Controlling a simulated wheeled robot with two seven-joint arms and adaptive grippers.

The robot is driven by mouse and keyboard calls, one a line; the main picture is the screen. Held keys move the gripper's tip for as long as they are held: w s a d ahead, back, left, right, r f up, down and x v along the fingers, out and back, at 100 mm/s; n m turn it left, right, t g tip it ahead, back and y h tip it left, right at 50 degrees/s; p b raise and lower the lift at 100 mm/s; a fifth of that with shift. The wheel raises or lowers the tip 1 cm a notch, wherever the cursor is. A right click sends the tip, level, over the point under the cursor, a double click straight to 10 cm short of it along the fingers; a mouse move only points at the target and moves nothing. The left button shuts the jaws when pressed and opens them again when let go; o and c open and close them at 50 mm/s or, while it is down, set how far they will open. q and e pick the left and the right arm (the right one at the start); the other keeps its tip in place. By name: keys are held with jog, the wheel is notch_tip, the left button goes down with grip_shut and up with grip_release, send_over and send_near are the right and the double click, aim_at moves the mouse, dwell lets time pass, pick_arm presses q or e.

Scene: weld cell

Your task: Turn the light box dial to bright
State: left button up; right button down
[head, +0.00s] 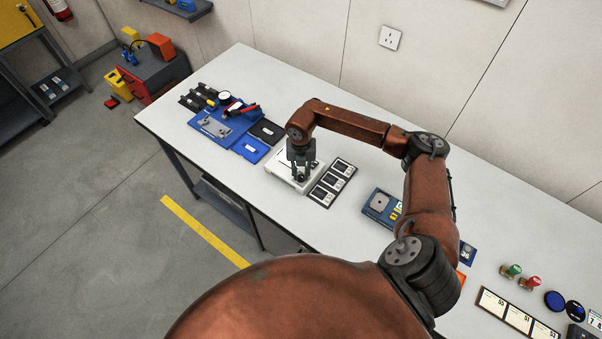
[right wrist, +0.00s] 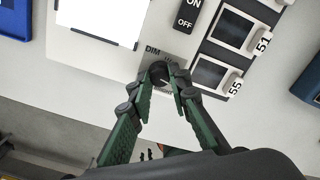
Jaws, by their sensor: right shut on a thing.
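The light box (head: 275,166) is a pale, flat case on the bench, partly hidden by my right gripper (head: 301,176). In the right wrist view the light box (right wrist: 82,50) shows a bright white panel and a black ON/OFF switch (right wrist: 187,14). Its small dark dial (right wrist: 158,71) sits near the edge beside the word DIM. My right gripper (right wrist: 166,84) is shut on the dial, with a green-padded finger at each side. The dial's exact pointing is too small to read, and the lettering beyond DIM is partly covered. My left gripper is in neither view.
Three dark framed cards (head: 332,183) with number tags lie close to the right of the light box. A blue tray (head: 216,128) with parts lies to the left. A blue device (head: 380,206) stands farther right. The bench front edge is clear.

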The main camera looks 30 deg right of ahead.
aim_at(301, 176)
jog(key=shift+w, duration=0.1)
dwell(0.3)
jog(key=c, duration=1.8)
grip_release()
notch_tip(301, 176, up, 12)
